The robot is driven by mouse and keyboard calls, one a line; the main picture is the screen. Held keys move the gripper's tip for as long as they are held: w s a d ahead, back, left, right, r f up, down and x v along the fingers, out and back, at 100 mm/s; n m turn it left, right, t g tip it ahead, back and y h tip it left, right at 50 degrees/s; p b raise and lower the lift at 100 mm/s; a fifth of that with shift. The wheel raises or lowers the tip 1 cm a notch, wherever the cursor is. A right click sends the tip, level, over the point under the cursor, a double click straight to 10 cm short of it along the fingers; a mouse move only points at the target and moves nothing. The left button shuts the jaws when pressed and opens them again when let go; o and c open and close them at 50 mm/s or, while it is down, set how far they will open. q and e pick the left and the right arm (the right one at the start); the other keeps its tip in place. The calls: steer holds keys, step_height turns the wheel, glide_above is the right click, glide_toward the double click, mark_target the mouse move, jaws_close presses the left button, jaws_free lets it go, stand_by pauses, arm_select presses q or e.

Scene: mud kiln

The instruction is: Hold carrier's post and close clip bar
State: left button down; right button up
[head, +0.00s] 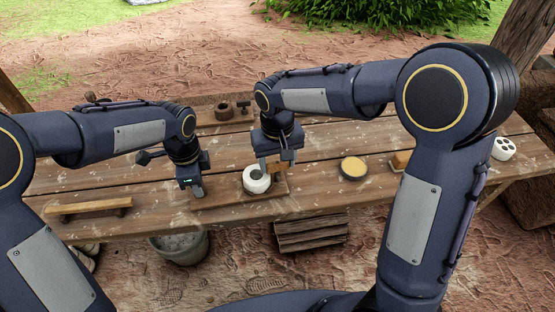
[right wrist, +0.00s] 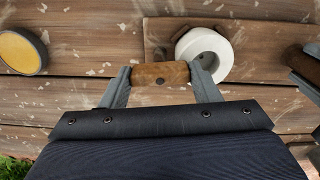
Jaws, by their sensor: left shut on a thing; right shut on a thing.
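The carrier is a flat wooden board (head: 222,199) lying on the table near its front edge, with a white ring-shaped piece (head: 257,185) on it. The white ring (right wrist: 207,50) also shows in the right wrist view. My right gripper (head: 275,163) is shut on a short wooden bar (right wrist: 160,75), which looks like the clip bar, and holds it right beside the ring. My left gripper (head: 195,190) is low at the board's left end, shut on a part that its fingers hide, likely the post. My left gripper also shows at the right edge of the right wrist view.
A yellow-topped round dish (head: 353,168) and an orange-brown block (head: 401,159) stand to the right, with a white holed piece (head: 503,148) farther off. A raised wooden bar (head: 88,208) is at left. A brown cup (head: 223,111) stands behind. A bucket (head: 180,248) is below the front edge.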

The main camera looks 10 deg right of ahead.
mark_target(277, 162)
stand_by(0.4)
steer(key=o, duration=1)
steer(key=shift+r, duration=0.15)
step_height(277, 162, up, 12)
steer(key=shift+r, duration=1.9)
arm_select(q)
steer(key=c, duration=1)
jaws_free()
